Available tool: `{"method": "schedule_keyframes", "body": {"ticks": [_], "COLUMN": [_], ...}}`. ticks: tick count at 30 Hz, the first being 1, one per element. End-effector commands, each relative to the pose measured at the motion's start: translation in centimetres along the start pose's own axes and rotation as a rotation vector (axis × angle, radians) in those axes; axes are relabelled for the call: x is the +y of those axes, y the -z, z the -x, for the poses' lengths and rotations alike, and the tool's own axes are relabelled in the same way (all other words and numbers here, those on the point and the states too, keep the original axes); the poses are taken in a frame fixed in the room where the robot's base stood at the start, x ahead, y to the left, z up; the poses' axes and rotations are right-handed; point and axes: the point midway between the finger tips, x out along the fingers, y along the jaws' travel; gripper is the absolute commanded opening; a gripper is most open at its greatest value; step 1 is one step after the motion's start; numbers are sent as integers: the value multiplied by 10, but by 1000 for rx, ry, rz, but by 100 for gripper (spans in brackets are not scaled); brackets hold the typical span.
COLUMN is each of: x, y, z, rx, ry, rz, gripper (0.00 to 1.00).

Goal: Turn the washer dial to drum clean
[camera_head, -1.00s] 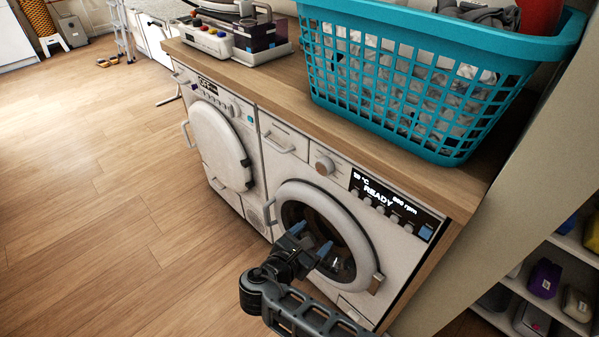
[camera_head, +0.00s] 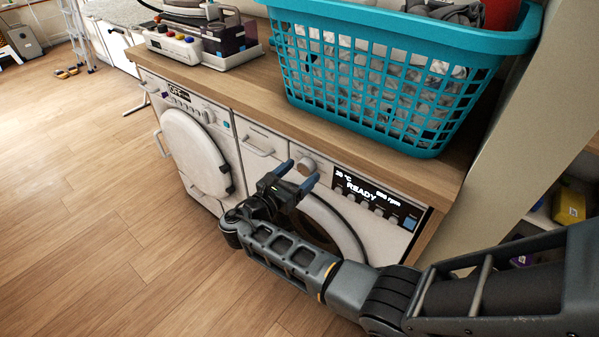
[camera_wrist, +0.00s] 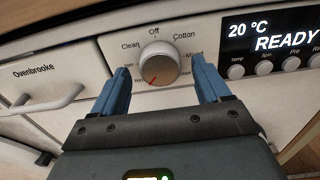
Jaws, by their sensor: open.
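The washer (camera_head: 385,226) is the right of two white machines under the wooden counter, and its display reads "20 °C READY". Its dial (camera_wrist: 158,64) is a round grey knob with a red mark pointing to the lower left. Labels "Clean", "Off" and "Cotton" are readable around it; lower labels are partly unclear. The dial also shows in the head view (camera_head: 307,165). My gripper (camera_wrist: 160,88) is open, its two blue fingers on either side of the dial in the wrist view. I cannot tell whether they touch it. In the head view my gripper (camera_head: 297,174) covers part of the washer front.
A teal laundry basket (camera_head: 310,88) stands on the counter (camera_head: 265,95) above the washer. A detergent drawer with a handle (camera_wrist: 45,98) is left of the dial. A second machine (camera_head: 190,157) stands to the left. Floor (camera_head: 80,230) is clear.

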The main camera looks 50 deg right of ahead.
Motion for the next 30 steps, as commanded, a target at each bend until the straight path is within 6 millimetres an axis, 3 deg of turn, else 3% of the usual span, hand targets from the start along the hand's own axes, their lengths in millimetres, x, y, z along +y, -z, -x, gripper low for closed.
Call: {"method": "schedule_keyframes", "body": {"ticks": [10,27,30], "x": [0,0,0], "y": [0,0,0], "z": [-6,-5,-5], "rx": [1,1,1], "ry": [0,0,0], "rz": [0,0,-1], "gripper": [76,22,21]}}
